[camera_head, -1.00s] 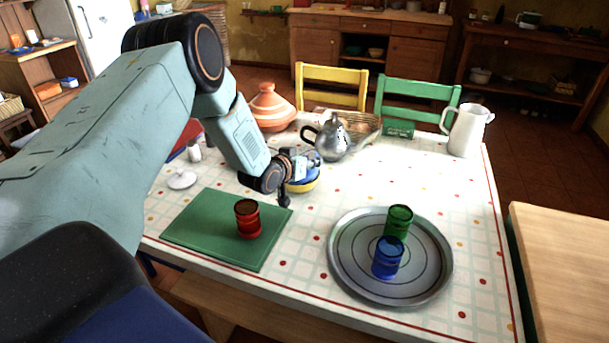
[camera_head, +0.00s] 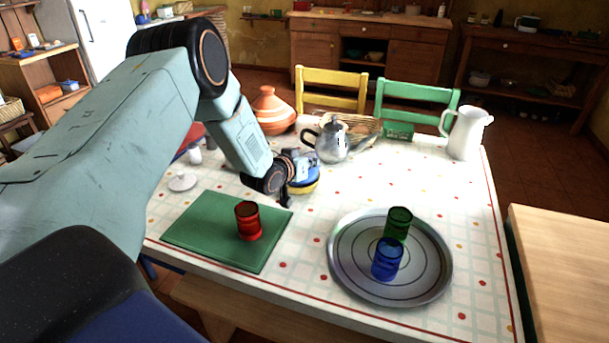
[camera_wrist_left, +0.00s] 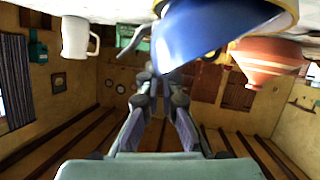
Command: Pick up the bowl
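The blue and yellow bowl (camera_head: 304,187) is on the patterned tablecloth, beyond the green board and partly hidden behind my left gripper (camera_head: 297,161). In the left wrist view the bowl (camera_wrist_left: 205,35) fills the top middle, its blue side close to the camera. The left gripper's fingers (camera_wrist_left: 160,78) run close together up to the bowl's wall and look shut on it; the exact contact is hidden. I cannot tell whether the bowl is off the cloth. My right gripper is not in view.
A silver teapot (camera_head: 333,143) stands just right of the bowl, and an orange tagine (camera_head: 273,112) behind it. A red cup (camera_head: 248,221) is on the green board (camera_head: 200,235). Green and blue cups stand on a round metal tray (camera_head: 345,265). A white pitcher (camera_head: 467,133) is at the far right.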

